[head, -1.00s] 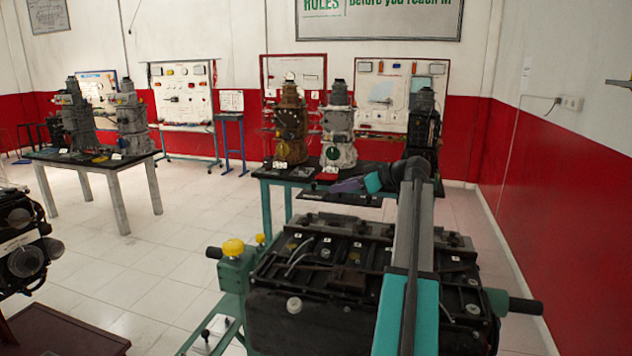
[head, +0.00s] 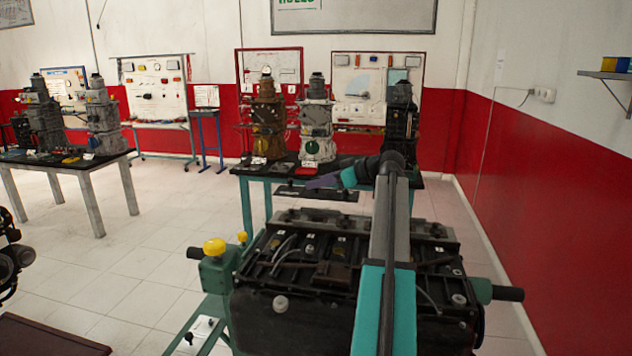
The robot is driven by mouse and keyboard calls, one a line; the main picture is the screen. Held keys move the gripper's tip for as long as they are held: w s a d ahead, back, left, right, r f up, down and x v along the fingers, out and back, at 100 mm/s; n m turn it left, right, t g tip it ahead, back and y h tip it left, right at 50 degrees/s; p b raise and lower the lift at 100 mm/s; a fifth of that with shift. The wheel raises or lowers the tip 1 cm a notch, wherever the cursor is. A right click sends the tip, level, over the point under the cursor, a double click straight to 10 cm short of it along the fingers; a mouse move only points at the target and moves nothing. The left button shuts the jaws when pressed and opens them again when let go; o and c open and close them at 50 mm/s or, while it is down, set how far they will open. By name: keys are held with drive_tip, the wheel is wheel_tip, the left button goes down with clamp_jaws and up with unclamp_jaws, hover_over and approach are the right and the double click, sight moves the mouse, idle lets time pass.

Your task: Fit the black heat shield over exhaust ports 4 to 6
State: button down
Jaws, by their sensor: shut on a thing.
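A dark flat plate, which I take as the black heat shield (head: 316,194), hangs at the end of my arm, beyond the engine in the head view. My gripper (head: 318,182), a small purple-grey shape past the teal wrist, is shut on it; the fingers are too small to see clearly. The black engine (head: 345,310) sits on a green stand in front, with small white tags along its top. My arm crosses in front of its right half and hides part of it. I cannot make out exhaust ports 4 to 6 from here.
A bench (head: 258,177) with several engine units stands behind the plate. A second table (head: 75,170) with more units is at the left. A yellow knob (head: 214,247) and a dark handle (head: 508,294) stick out from the stand.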

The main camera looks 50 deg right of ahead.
sight(325, 194)
drive_tip(key=shift+f, duration=1.15)
drive_tip(key=shift+f+b, duration=1.3)
drive_tip(key=shift+b, duration=0.3)
drive_tip(key=shift+s+b, duration=0.1)
drive_tip(key=shift+b, duration=0.25)
drive_tip(key=shift+f+b, duration=1.25)
drive_tip(key=shift+f, duration=0.1)
idle(0.3)
drive_tip(key=c, duration=1.5)
unclamp_jaws()
drive_tip(key=shift+o, duration=0.3)
